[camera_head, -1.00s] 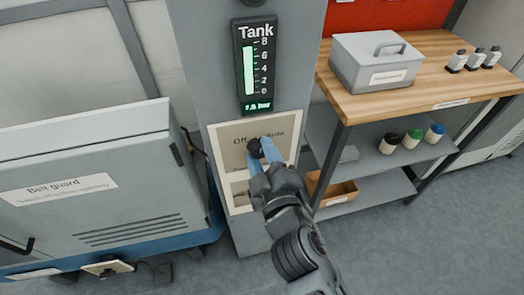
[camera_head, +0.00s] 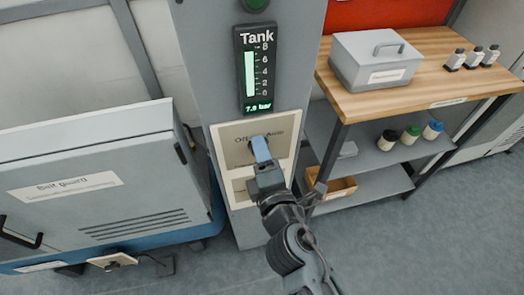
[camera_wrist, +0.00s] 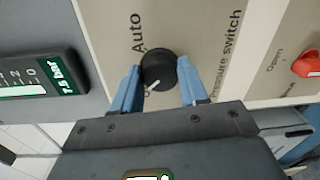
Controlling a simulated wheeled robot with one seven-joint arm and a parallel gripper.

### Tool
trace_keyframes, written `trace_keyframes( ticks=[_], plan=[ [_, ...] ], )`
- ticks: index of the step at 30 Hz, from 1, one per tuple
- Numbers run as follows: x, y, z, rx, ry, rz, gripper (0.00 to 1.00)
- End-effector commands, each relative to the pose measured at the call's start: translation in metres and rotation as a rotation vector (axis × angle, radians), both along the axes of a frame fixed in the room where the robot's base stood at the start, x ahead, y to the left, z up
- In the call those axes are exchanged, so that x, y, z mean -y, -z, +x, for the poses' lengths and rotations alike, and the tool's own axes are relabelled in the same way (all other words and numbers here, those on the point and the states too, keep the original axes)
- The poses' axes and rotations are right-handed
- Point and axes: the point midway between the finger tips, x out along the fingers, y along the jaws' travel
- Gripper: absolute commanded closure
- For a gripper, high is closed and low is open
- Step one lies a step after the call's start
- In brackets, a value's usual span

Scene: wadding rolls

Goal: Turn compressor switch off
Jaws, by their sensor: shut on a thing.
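The compressor switch is a black round knob (camera_wrist: 158,70) on a beige panel (camera_head: 285,135) labelled Off and Auto. In the wrist view its white pointer line points down and to the left, away from the word Auto and toward the partly hidden label at the other end. My gripper (camera_head: 261,145) is at the panel with its blue fingers on either side of the knob. In the wrist view my gripper (camera_wrist: 159,82) is shut on the knob. In the head view the fingers hide most of the knob.
The tank gauge (camera_head: 257,70) is lit above the panel. A red knob (camera_wrist: 307,65) sits beside the pressure switch panel. A belt guard (camera_head: 90,190) stands left, and a wooden bench (camera_head: 420,95) with shelves stands right. Grey floor is clear at lower right.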

Motion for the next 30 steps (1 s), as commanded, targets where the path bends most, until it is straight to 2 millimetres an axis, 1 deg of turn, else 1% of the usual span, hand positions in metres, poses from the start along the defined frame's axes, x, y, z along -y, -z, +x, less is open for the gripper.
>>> trace_keyframes(
  ticks=[7,20,21,28,29,30],
  plan=[
    [-0.0006,0.0015,-0.0008,0.014,-0.001,-0.056,0.87],
    [-0.0007,0.0018,-0.0009,0.016,-0.001,-0.065,0.87],
    [-0.0007,0.0018,-0.0009,0.016,-0.001,-0.065,0.56],
    [-0.0005,0.0011,-0.0005,0.017,-0.001,-0.064,0.34],
    [-0.0004,0.0010,-0.0005,0.017,0.000,-0.064,0.31],
    [-0.0004,0.0009,-0.0004,0.017,0.000,-0.064,0.31]
  ],
)
